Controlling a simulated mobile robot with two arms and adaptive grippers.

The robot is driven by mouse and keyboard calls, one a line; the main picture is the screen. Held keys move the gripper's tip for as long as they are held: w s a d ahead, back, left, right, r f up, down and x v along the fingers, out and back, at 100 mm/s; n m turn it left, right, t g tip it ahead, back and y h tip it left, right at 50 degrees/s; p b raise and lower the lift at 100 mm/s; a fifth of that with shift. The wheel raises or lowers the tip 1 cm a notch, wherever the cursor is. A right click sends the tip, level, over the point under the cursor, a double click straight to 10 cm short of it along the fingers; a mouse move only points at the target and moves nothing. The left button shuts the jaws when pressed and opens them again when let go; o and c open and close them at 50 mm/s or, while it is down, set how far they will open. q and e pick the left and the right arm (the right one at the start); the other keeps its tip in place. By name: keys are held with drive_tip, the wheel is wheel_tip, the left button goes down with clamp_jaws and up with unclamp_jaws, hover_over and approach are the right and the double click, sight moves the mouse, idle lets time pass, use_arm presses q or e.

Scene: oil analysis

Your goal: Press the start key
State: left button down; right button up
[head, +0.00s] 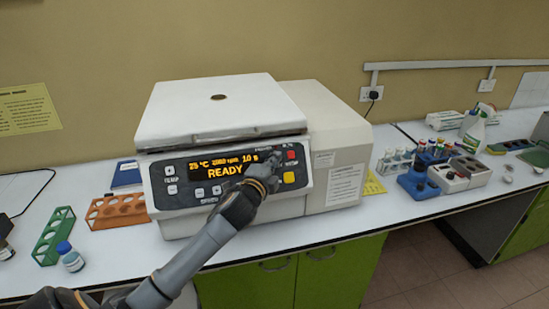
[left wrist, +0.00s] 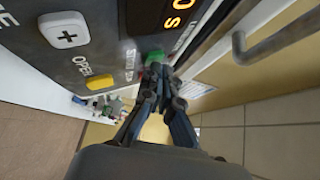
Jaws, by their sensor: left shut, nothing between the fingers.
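The white centrifuge-like machine (head: 225,105) stands on the bench with its lid down. Its dark panel has a display (head: 222,168) that reads "READY" in orange. A red key (head: 292,155) and a yellow key (head: 289,178) show at the panel's right. My left gripper (head: 268,180) is shut and empty, in front of the panel just left of the yellow key. In the left wrist view its closed fingertips (left wrist: 156,70) are at a green key (left wrist: 153,57), partly covering it. I cannot tell whether they touch it. The head view hides this key behind the gripper.
Left of the machine are an orange rack (head: 117,212), a green rack (head: 53,237) and a blue-capped bottle (head: 70,258). To the right are a blue vial holder (head: 418,186) and a spray bottle (head: 474,130). Green cabinets (head: 340,272) lie below the bench.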

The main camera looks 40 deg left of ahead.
use_arm(q)
drive_tip(key=shift+w+a+f, duration=0.1)
drive_tip(key=shift+a, duration=0.05)
idle(0.5)
drive_tip(key=shift+s+d+r+p, duration=0.4)
drive_tip(key=shift+s+d+p, duration=0.05)
drive_tip(key=shift+d+p, duration=0.1)
drive_tip(key=shift+s+d+r+p, duration=1.35)
drive_tip(key=shift+d+p, duration=0.2)
drive_tip(key=shift+p, duration=0.1)
